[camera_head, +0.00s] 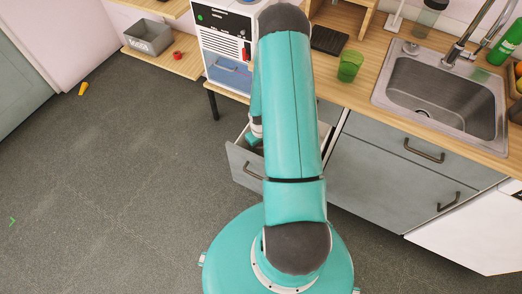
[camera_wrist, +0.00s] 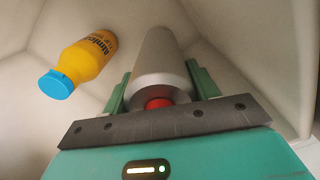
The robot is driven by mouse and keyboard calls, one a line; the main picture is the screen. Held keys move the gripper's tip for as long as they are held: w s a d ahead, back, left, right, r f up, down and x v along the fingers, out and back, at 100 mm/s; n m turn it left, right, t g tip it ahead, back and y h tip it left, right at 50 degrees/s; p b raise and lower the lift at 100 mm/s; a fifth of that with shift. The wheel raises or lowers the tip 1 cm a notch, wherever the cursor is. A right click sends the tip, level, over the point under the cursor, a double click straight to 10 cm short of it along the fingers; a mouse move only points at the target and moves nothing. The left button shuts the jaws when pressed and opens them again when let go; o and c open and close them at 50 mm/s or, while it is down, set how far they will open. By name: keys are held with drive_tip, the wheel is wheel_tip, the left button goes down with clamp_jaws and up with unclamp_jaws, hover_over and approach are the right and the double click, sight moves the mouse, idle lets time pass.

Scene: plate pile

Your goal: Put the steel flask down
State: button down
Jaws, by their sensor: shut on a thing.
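The steel flask (camera_wrist: 158,52) is grey and cylindrical, with a red end towards the wrist. In the wrist view it lies between the two green fingers of my gripper (camera_wrist: 160,82), which is shut on it. Pale walls surround the flask; I cannot tell whether it touches the surface beneath. In the head view my arm reaches down over an open drawer (camera_head: 243,167) under the counter. The arm hides most of the drawer and the flask.
A yellow bottle (camera_wrist: 85,58) with a blue cap lies left of the flask in the wrist view. On the counter are a green cup (camera_head: 350,66) and a sink (camera_head: 440,95). A grey bin (camera_head: 149,38) stands on a low shelf. The floor at left is mostly clear.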

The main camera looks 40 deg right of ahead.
drive_tip(key=shift+w+f, duration=0.1)
drive_tip(key=shift+f, duration=1.9)
drive_tip(key=shift+c, duration=2.1)
unclamp_jaws()
